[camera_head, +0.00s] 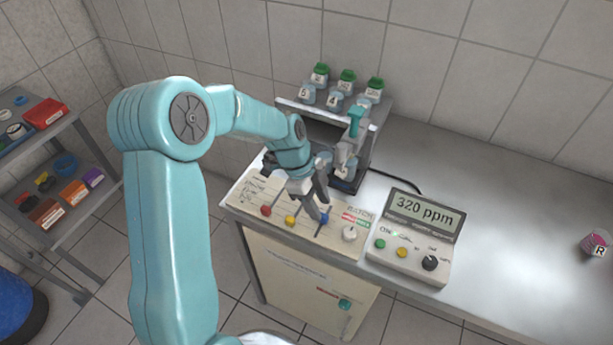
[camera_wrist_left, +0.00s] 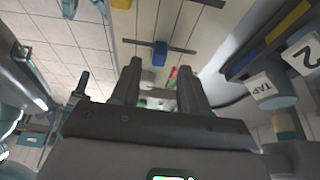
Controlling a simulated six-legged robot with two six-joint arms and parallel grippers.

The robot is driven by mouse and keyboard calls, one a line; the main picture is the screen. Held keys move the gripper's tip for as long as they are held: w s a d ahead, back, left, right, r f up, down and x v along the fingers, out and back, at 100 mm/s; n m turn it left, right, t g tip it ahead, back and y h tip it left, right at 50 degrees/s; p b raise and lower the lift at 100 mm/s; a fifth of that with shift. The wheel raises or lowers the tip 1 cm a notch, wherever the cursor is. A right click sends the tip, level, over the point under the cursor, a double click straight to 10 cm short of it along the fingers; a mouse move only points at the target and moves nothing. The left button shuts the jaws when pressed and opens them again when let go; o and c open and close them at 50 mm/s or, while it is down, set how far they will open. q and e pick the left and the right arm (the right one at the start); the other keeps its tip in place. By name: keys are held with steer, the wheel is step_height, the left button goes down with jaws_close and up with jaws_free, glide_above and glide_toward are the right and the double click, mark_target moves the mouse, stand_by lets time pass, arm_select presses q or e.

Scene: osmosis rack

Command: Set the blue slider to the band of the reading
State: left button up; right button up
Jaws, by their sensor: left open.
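The blue slider (camera_head: 325,217) is the rightmost of three coloured knobs on the cream panel (camera_head: 245,205), partly hidden by my gripper. It also shows in the left wrist view (camera_wrist_left: 160,53) on a dark slot, just beyond the fingertips. My left gripper (camera_head: 319,201) is open and empty, with its fingers pointing down close to the blue slider. In the wrist view its fingers (camera_wrist_left: 158,75) stand apart, with the slider ahead of the gap. The meter (camera_head: 424,210) reads 320 ppm. The band marks by the slots are too small to read.
A red knob (camera_head: 266,210) and a yellow knob (camera_head: 290,220) sit left of the blue one. Behind stands a rack with green-capped bottles (camera_head: 346,80) and a teal-handled tap (camera_head: 356,120). The counter's right side is mostly clear.

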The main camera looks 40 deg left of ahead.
arm_select(q)
steer(key=b+v, duration=0.1)
steer(key=v, duration=1.2)
steer(key=shift+a, duration=0.15)
steer(key=shift+r, duration=0.1)
